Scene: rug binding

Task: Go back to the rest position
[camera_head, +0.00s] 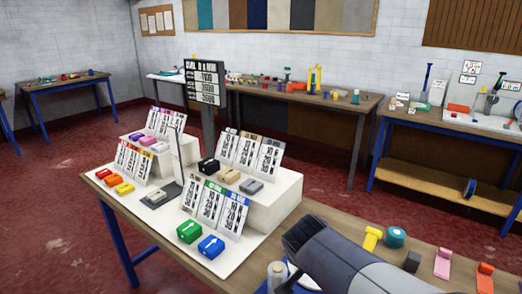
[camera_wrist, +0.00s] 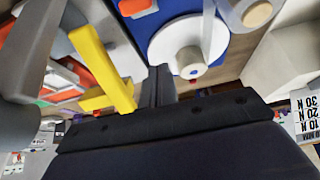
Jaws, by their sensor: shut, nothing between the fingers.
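My gripper (camera_wrist: 158,84) shows in the wrist view as two dark fingers pressed together, with nothing between them. It points towards a table top with a blue mat (camera_wrist: 162,42) and a white round disc (camera_wrist: 186,45) just past the fingertips. I cannot tell whether the fingers touch anything. In the head view my grey arm reaches in from the bottom right over the near table, and the fingertips cannot be made out there.
The near table (camera_head: 330,222) holds a white stepped display (camera_head: 270,205) with cards and coloured blocks. Red floor (camera_head: 335,150) is clear between the tables.

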